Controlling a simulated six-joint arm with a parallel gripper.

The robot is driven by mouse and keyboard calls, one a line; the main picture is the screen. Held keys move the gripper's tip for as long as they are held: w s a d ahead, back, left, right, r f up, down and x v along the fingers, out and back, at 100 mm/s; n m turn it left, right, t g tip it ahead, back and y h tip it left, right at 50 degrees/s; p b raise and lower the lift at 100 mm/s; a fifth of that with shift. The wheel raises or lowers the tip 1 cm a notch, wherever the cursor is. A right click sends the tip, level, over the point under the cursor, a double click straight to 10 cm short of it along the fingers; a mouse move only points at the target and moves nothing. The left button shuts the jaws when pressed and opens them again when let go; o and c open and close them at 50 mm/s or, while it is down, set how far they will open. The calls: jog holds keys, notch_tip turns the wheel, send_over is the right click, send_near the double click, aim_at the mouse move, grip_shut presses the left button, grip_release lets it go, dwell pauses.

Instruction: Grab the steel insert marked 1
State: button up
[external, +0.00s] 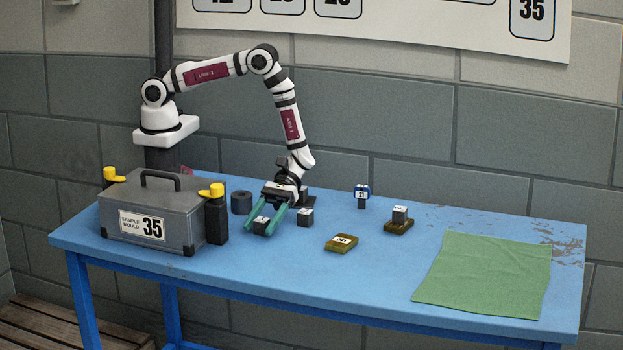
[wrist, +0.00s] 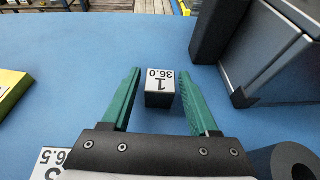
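The steel insert marked 1 (wrist: 160,92) is a small dark block with a white top label that also reads 36.0. In the wrist view it sits between my gripper's two teal fingers (wrist: 160,73), with blue table showing on both sides of it. In the external view the insert (external: 261,226) stands on the blue table between the fingers of my lowered gripper (external: 260,229). My gripper is open, and neither finger appears to touch the insert. A second dark insert (external: 305,217) stands just right of the gripper; a label ending 6.5 (wrist: 52,160) shows at the wrist view's lower left.
The grey sample mould box (external: 150,212) stands left, with a black post (external: 216,220) beside it. A dark ring (external: 241,202) is behind the gripper.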

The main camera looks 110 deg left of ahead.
grip_shut()
jog(key=shift+r, duration=0.15)
